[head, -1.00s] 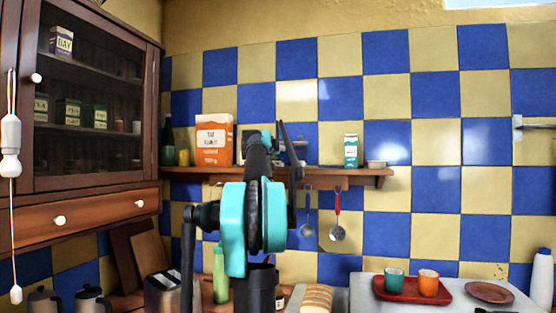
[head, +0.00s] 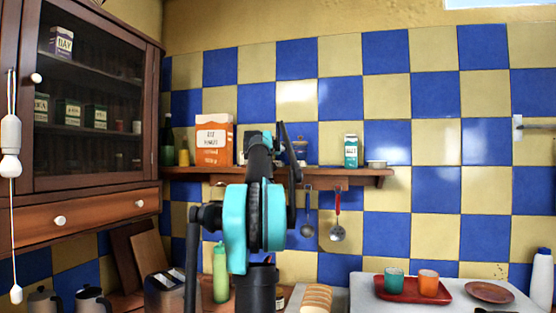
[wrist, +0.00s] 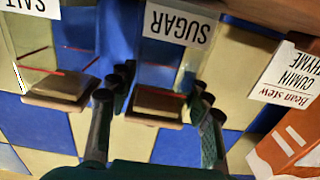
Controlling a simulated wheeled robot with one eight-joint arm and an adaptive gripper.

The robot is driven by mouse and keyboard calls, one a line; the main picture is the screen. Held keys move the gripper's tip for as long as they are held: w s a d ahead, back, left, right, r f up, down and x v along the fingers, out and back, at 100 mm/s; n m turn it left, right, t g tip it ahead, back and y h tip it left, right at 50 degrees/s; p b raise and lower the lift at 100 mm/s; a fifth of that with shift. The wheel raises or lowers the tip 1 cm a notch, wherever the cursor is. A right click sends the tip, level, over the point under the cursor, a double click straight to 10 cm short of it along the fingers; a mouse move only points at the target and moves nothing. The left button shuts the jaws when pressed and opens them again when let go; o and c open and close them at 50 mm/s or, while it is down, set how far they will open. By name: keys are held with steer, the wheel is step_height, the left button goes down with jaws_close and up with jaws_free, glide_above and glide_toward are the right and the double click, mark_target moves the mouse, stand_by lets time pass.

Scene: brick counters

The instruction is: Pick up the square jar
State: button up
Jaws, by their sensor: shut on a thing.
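A clear square jar (wrist: 178,50) with a white SUGAR label and a brown lid (wrist: 155,107) shows upside down in the wrist view. My gripper (wrist: 160,88) has its dark fingers on both sides of this jar and is shut on it. A similar jar with a SALT label and a brown lid (wrist: 60,90) stands to the left in the wrist view, outside the fingers. In the head view my arm hides my fingertips and most of what they hold at the shelf (head: 350,172).
An orange box (head: 213,140) stands on the shelf to the left; it also shows at the right of the wrist view (wrist: 285,140). A teal-and-white carton (head: 351,151) stands to the right. Ladles (head: 337,232) hang below. The tiled wall is close behind.

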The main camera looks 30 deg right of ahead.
steer(key=shift+r, duration=0.15)
steer(key=shift+r, duration=4.75)
steer(key=shift+r, duration=0.1)
